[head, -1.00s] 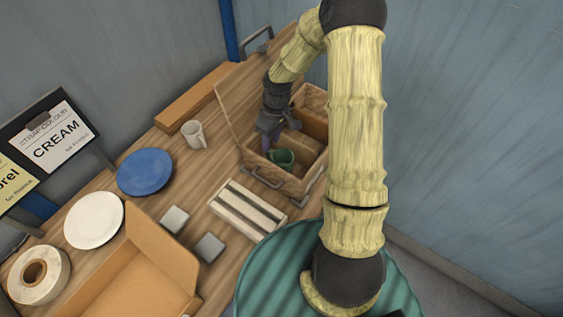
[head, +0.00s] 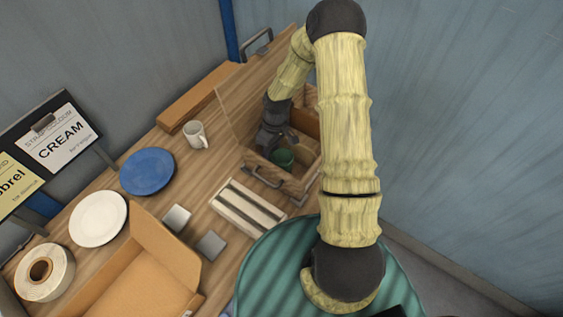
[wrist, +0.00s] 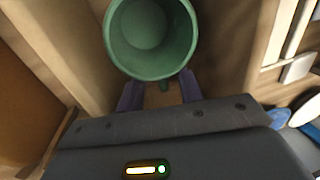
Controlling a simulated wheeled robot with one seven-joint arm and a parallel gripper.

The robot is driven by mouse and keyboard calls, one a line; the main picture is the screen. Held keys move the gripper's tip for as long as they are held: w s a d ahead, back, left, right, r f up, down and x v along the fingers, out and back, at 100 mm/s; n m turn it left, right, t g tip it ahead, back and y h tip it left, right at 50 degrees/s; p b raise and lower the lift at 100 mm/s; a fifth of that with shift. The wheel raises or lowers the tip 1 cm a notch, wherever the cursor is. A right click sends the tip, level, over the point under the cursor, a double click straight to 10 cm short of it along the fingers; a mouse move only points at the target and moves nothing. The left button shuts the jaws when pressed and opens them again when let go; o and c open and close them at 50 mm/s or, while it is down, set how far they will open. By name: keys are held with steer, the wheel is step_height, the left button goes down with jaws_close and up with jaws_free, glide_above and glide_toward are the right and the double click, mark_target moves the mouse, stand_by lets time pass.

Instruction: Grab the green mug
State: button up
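The green mug (head: 284,157) stands inside a wooden box with compartments (head: 308,124). In the wrist view, I look down into the empty mug (wrist: 150,38), with its handle toward me. My gripper (wrist: 160,92) is open, with its purple fingers apart on either side of the handle and close to the mug's near side. I cannot tell whether either finger touches it. In the head view, my gripper (head: 270,148) reaches down into the box beside the mug, and its fingertips are mostly hidden.
The box walls stand close around my gripper. A white mug (head: 195,135), blue plate (head: 147,171), white plate (head: 98,218) and slatted crate (head: 247,207) are on the wooden table. A cardboard box (head: 160,245) and tape roll (head: 44,272) are nearer.

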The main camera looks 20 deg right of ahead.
jaws_close()
stand_by(0.4)
step_height(320, 180, up, 10)
steer(key=shift+r+b, duration=0.1)
steer(key=shift+b, duration=1.05)
